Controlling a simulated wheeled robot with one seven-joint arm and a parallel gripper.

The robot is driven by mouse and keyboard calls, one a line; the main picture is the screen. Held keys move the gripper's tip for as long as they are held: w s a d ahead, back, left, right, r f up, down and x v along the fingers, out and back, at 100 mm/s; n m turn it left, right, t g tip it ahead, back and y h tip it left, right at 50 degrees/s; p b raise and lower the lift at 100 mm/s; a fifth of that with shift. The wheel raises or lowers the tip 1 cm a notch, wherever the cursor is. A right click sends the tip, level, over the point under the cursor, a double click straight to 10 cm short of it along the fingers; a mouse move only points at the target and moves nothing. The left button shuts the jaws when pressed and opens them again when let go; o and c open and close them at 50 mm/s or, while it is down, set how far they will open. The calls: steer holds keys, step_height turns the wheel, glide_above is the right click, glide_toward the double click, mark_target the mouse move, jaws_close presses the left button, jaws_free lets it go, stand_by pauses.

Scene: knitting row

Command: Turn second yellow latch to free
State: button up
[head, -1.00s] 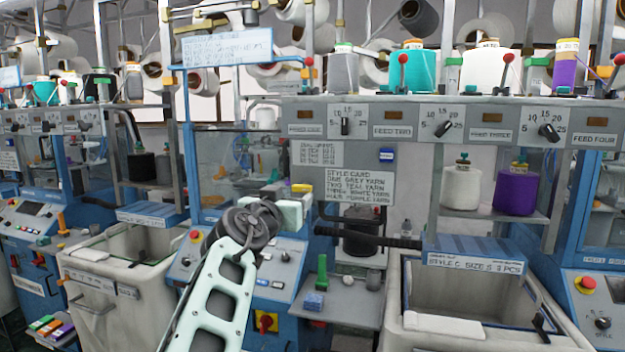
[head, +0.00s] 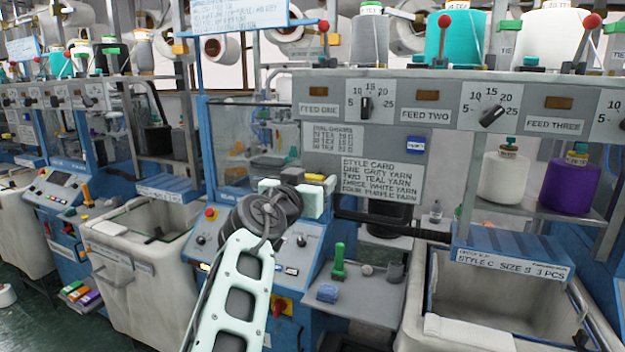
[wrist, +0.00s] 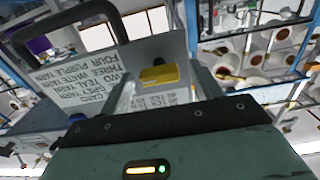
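A yellow latch-like piece (wrist: 158,75) shows in the wrist view on a grey plate, ahead of my gripper and between its fingers. In the head view a small yellow piece (head: 315,177) shows just behind the fingers, in front of the machine with the style card. My gripper (head: 318,190) is raised over that machine's sloped control panel, its pale fingers apart and empty in the wrist view (wrist: 160,98). Contact with the yellow piece cannot be told. Which latch is the second one is not clear from these views.
The style card (head: 380,180) is behind and right of my gripper. The blue control panel (head: 285,255) and a grey shelf with a green peg (head: 338,262) are below. Pale bins stand left (head: 150,290) and right (head: 455,335). The feed dial rail (head: 425,90) runs above.

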steer(key=c, duration=1)
steer(key=shift+f+n+b, duration=0.15)
steer(key=shift+n+b, duration=0.15)
steer(key=shift+b, duration=0.25)
steer(key=shift+a+n+b, duration=0.1)
steer(key=shift+n+b, duration=4.7)
steer(key=shift+n, duration=3.9)
